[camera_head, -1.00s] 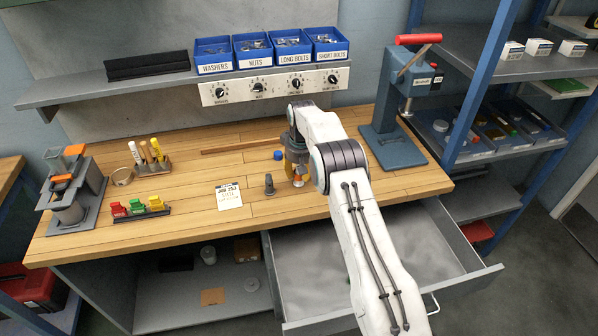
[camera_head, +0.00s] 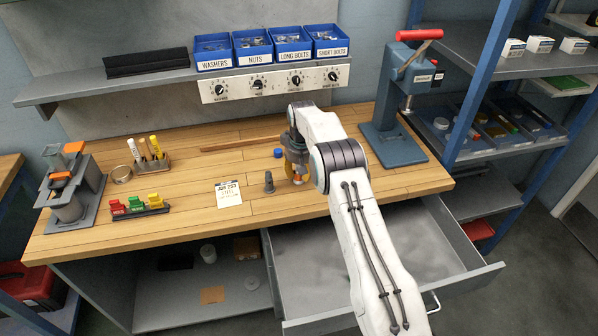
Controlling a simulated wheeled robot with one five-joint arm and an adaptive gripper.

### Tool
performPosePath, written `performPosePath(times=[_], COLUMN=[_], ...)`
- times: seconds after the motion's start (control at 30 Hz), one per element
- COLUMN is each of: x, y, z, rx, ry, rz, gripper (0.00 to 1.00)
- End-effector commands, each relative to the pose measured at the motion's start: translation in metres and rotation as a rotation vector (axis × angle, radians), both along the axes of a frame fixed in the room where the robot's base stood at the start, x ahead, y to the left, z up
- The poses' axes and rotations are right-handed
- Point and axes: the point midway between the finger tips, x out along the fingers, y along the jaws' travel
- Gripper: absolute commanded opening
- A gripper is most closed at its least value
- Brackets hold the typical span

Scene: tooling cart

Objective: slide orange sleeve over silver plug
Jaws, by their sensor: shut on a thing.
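My gripper (camera_head: 296,165) is low over the middle of the wooden bench, partly hidden by my own arm. It is shut on the orange sleeve (camera_head: 290,172), which shows as a small upright orange strip at the jaws. A small pale, silvery piece (camera_head: 298,181) shows right below the jaws, close to the sleeve. It may be the silver plug; I cannot tell whether the sleeve is around it or beside it. A dark grey upright peg (camera_head: 269,183) stands on the bench to the left, apart from the gripper.
A blue cap (camera_head: 278,153) lies just behind and left of the gripper. A job card (camera_head: 228,194) and a clip rack (camera_head: 140,209) lie further left. A blue press (camera_head: 394,135) stands at right. The drawer (camera_head: 420,250) below is open.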

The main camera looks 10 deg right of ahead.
Motion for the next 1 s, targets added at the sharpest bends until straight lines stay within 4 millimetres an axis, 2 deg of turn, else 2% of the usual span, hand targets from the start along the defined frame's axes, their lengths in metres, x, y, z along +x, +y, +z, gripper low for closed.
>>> performPosePath(times=[1.0], x=[-0.0001], y=[0.0], z=[-0.0057], rx=[0.0], ry=[0.0], rz=[0.0], gripper=[0.2])
